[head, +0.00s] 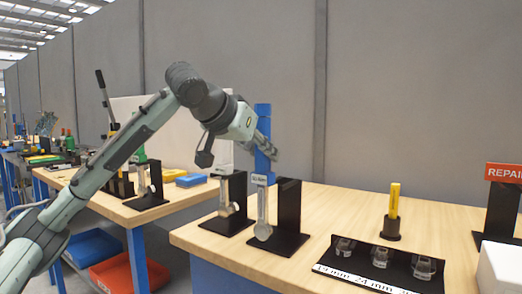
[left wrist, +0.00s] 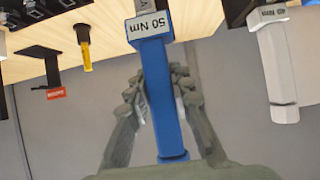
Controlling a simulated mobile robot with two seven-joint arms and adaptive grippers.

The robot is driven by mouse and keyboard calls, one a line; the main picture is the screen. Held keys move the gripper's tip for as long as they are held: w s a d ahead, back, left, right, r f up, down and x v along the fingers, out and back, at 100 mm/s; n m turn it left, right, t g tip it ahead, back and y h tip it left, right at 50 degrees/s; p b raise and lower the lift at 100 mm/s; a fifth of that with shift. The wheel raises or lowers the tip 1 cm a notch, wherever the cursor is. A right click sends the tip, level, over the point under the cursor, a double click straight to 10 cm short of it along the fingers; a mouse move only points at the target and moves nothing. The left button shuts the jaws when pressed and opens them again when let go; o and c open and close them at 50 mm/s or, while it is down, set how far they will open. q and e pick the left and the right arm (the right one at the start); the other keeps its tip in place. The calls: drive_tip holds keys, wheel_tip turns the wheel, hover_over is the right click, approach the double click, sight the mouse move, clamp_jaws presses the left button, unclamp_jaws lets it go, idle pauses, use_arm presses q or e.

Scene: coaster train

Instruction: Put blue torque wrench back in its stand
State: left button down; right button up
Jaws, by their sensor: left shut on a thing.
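The blue torque wrench (head: 264,170) is upright, with its blue handle at the top and a silver shaft and round head below. Its label reads 50 Nm in the left wrist view (left wrist: 150,27). My left gripper (head: 265,150) is shut around the blue handle; its fingers also show in the left wrist view (left wrist: 160,100). A black stand (head: 288,205) is right beside and behind the wrench's shaft. The round head is low, near the stand's base; I cannot tell whether it touches or is seated. My right gripper is not in view.
A white-handled wrench (left wrist: 276,60) labelled 40 Nm is in a neighbouring black stand (head: 238,190), close on the left. To the right are a yellow tool (head: 394,203), a black tray (head: 345,275) with metal parts and a red repair sign (head: 504,172). Bare tabletop (head: 335,205) lies between.

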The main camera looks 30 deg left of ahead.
use_arm(q)
drive_tip(key=w+p, duration=0.1)
drive_tip(key=w, duration=0.5)
drive_tip(key=shift+w+r, duration=0.2)
idle(2.1)
drive_tip(key=shift+d+f+b, duration=0.1)
drive_tip(key=shift+f+b, duration=0.2)
drive_tip(key=shift+f, duration=0.55)
idle(0.9)
drive_tip(key=c, duration=1.3)
unclamp_jaws()
drive_tip(key=shift+c, duration=0.2)
drive_tip(key=shift+o, duration=0.3)
drive_tip(key=shift+f, duration=0.3)
drive_tip(key=v, duration=1.2)
